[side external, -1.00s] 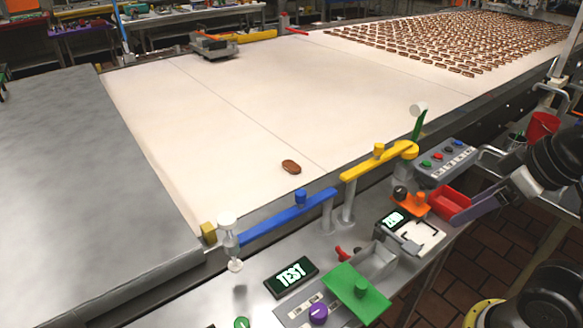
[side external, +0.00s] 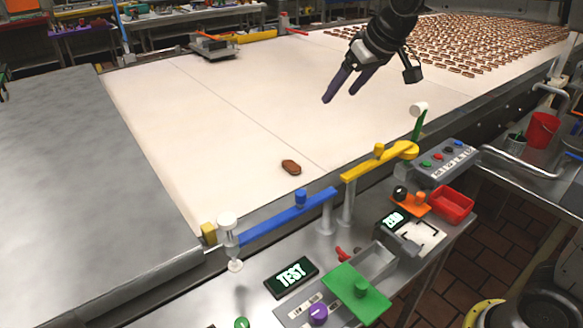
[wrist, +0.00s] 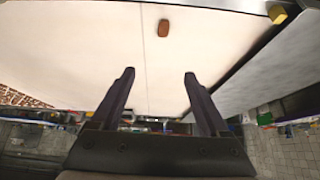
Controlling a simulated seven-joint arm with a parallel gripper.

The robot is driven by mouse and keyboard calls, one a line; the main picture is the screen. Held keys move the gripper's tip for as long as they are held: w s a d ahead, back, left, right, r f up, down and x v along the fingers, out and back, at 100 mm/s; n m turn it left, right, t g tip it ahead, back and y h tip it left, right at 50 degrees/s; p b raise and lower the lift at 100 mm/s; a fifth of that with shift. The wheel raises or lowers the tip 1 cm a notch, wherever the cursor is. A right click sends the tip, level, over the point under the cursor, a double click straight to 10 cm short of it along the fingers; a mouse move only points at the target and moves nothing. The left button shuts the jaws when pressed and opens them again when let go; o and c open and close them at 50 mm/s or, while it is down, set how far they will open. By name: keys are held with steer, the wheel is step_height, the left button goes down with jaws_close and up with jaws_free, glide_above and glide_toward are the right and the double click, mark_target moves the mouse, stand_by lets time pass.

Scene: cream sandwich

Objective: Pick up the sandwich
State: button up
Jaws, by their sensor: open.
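A single small brown sandwich (side external: 291,167) lies on the cream conveyor belt (side external: 220,110), near the belt's front edge. It also shows in the wrist view (wrist: 163,28), beyond my fingertips and roughly centred between them. My gripper (side external: 340,95) is above the belt, behind and to the right of the sandwich in the side view. Its two dark fingers are apart with nothing between them, and it does not touch the sandwich. In the wrist view my gripper (wrist: 159,75) is also open and empty.
Many brown sandwiches (side external: 480,40) lie in rows at the belt's far right. A blue bar (side external: 287,217) and a yellow bar (side external: 375,162) stand along the front edge. A red tray (side external: 451,204) and controls stand in front. The belt around the single sandwich is clear.

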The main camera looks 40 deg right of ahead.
steer(key=w+a+f+g, duration=0.1)
steer(key=w+f, duration=0.7)
steer(key=w, duration=0.1)
steer(key=g, duration=0.1)
glide_toward(294, 167)
steer(key=shift+w+a+f, duration=0.15)
steer(key=shift+w+f, duration=0.35)
steer(key=shift+f, duration=0.15)
steer(key=shift+x, duration=3.2)
steer(key=shift+s, duration=0.1)
steer(key=shift+c, duration=0.3)
jaws_close()
